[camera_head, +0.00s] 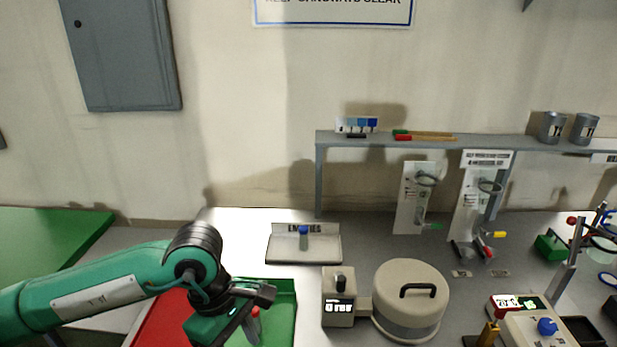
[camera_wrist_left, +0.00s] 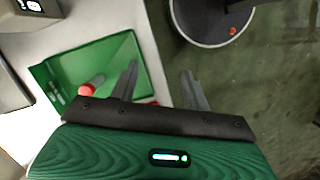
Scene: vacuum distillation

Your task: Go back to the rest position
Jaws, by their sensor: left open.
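My left arm comes in from the left in the head view. Its gripper (camera_head: 250,318) is over the near edge of the bench, at the green tray (camera_head: 284,296). In the left wrist view the two fingers (camera_wrist_left: 160,88) are apart with nothing between them. A red-capped item (camera_head: 255,324) stands or lies in the green tray, right beside the gripper and partly hidden by it. Its red end (camera_wrist_left: 88,89) shows left of the fingers in the wrist view. My right gripper is not in view.
A red surface (camera_head: 160,318) lies under my left arm. A white holder (camera_head: 285,252) carries a blue-capped vial (camera_head: 303,236). Right of the tray are a control box (camera_head: 338,312) and a lidded round pot (camera_head: 409,312). A shelf (camera_head: 480,143) runs along the back.

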